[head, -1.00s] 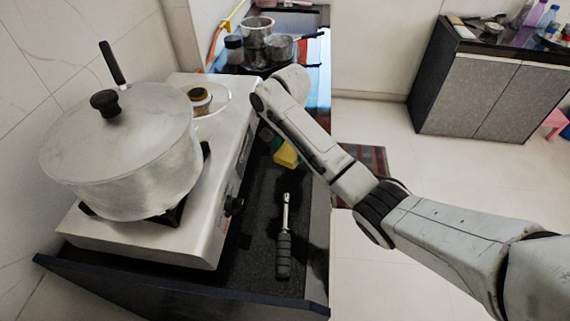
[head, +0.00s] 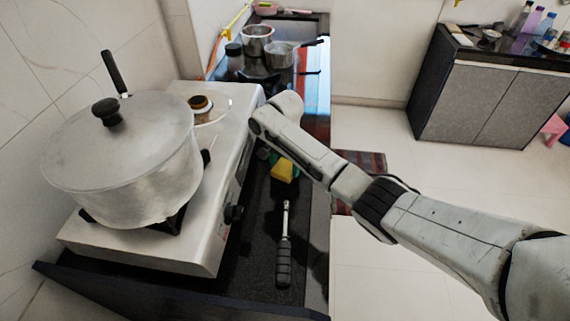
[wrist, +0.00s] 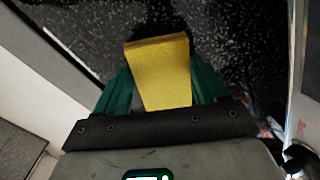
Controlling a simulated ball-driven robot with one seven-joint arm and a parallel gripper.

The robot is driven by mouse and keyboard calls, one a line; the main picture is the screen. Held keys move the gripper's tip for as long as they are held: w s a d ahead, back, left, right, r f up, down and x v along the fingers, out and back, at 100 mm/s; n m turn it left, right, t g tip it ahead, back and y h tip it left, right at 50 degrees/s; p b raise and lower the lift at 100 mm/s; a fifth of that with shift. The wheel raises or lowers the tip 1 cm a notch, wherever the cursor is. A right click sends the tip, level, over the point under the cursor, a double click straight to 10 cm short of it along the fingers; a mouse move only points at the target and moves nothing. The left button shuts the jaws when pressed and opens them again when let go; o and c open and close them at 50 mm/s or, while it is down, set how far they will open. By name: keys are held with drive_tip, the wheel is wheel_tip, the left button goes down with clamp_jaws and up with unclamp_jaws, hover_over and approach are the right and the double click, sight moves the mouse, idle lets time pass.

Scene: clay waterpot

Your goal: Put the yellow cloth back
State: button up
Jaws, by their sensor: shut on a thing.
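The yellow cloth (head: 282,171) looks like a flat, folded yellow block. In the head view it shows beside my arm, over the dark counter strip to the right of the stove. In the wrist view the cloth (wrist: 161,88) sits between the green fingers of my gripper (wrist: 161,72), which is shut on it. Its far end sticks out past the fingertips, over dark speckled stone. In the head view my arm hides most of the gripper. I cannot tell whether the cloth touches the counter.
A steel stove (head: 228,158) with a large lidded pot (head: 125,175) stands to the left. A black-handled tool (head: 284,250) lies on the counter strip (head: 255,278) nearer me. Smaller pots (head: 257,42) stand at the back. A grey cabinet (head: 480,100) stands across the floor.

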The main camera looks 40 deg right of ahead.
sight(285, 167)
drive_tip(key=o, duration=0.9)
drive_tip(key=shift+o, duration=0.2)
wheel_tip(285, 167, up, 12)
drive_tip(key=shift+r, duration=0.1)
